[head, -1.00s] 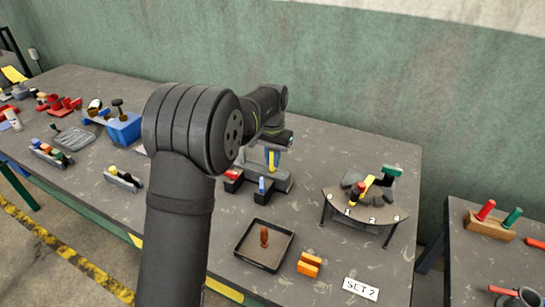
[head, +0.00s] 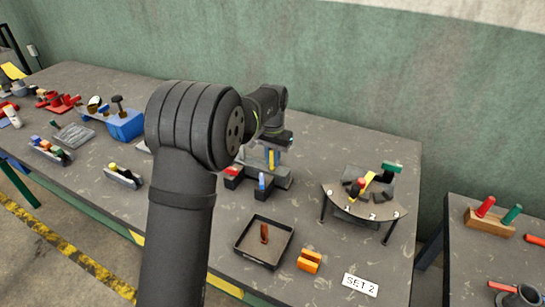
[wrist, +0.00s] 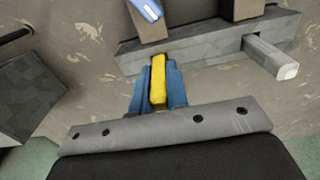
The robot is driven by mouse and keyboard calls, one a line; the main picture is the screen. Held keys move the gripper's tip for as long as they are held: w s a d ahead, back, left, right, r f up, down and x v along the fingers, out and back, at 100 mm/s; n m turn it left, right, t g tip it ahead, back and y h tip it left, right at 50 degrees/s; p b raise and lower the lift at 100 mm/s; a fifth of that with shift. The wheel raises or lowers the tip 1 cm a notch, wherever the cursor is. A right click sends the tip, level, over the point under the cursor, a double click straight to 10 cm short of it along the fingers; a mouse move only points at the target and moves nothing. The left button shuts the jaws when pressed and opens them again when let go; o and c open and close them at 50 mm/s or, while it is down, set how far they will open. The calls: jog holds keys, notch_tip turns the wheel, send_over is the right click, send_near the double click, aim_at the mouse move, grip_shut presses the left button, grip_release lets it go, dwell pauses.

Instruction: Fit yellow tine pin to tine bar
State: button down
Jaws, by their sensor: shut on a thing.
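The yellow tine pin (wrist: 158,80) is gripped between the blue fingers of my gripper (wrist: 158,88) in the wrist view. Its far end reaches the near side of a grey bar (wrist: 205,48), which looks like the tine bar; I cannot tell whether they touch. A grey peg (wrist: 268,56) sticks out of the bar to the right, and a blue-ended pin (wrist: 149,9) is beyond it. In the head view my gripper (head: 271,153) points down with the yellow pin (head: 271,159) over the grey bar (head: 280,176), partly behind my arm.
Dark blocks with a blue pin (head: 262,181) and a red piece (head: 233,171) sit by the bar. A black tray (head: 243,255) holding a brown piece and orange blocks (head: 309,261) are nearer the front. A curved numbered stand (head: 340,207) is to the right.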

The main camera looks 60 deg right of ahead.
jog(key=c, duration=1.3)
grip_release()
jog(key=shift+r, duration=0.1)
notch_tip(320, 180, up, 17)
jog(key=shift+r, duration=0.1)
notch_tip(320, 180, down, 18)
jog(key=shift+r, duration=0.25)
jog(key=shift+r, duration=0.15)
